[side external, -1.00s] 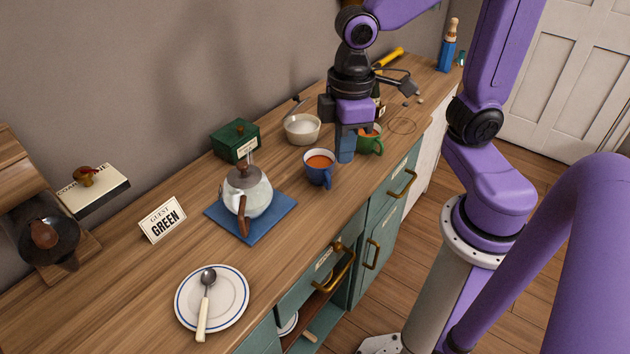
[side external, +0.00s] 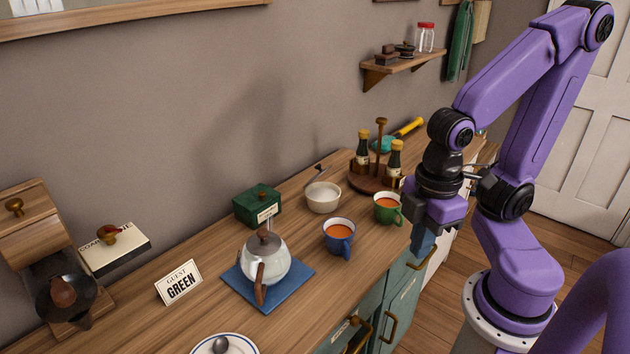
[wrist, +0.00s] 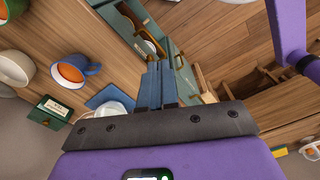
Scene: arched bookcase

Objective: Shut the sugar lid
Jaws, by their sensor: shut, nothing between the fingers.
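A pale bowl (side external: 322,198), probably the sugar bowl, stands open on the counter in the side view, with whitish contents. A thin dark piece (side external: 316,172) sticks up behind its rim; I cannot tell whether it is a lid or a spoon. The bowl also shows at the left edge of the wrist view (wrist: 15,68). My gripper (side external: 424,243) is to the right of the bowl, by the counter's front edge and clear of it. Its blue fingers are together and empty, pointing down; they also show in the wrist view (wrist: 153,84).
A blue cup (side external: 339,237) and a green cup (side external: 388,209) stand between bowl and gripper. A green box (side external: 257,206) is left of the bowl. A teapot (side external: 265,260) sits on a blue mat (side external: 292,288). A bottle rack (side external: 365,182) stands behind the green cup.

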